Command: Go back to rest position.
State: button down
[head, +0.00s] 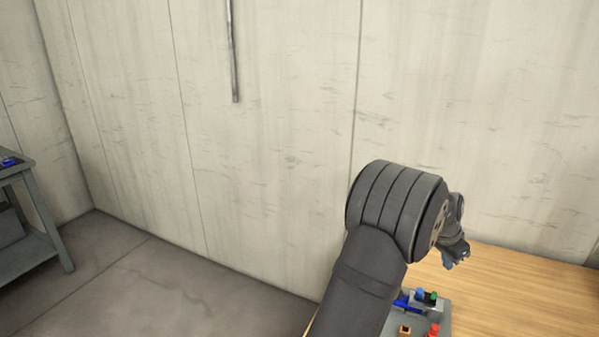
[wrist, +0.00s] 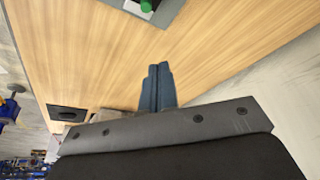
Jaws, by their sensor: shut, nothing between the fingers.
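My gripper (wrist: 158,84) shows in the wrist view with its two blue-grey fingers side by side, shut and empty above the wooden table (wrist: 95,45). In the head view my gripper (head: 457,260) is small and partly hidden behind my arm, over the left part of the table (head: 530,285). A grey tray with screw jack parts (head: 445,318) lies on the table below it. The tray's left side is hidden by my arm.
Blue, green and red knobs (head: 434,330) stand on the tray. A pale panelled wall (head: 290,150) rises behind the table. A grey side table (head: 30,225) stands far left, with open floor (head: 150,290) between. The table's right part is clear.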

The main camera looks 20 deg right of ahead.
jog(key=shift+f, duration=0.1)
notch_tip(320, 180, down, 9)
jog(key=shift+d+f, duration=0.15)
jog(key=shift+a, duration=0.65)
jog(key=shift+s+d+f, duration=0.1)
jog(key=shift+d, duration=0.05)
jog(key=shift+d, duration=0.15)
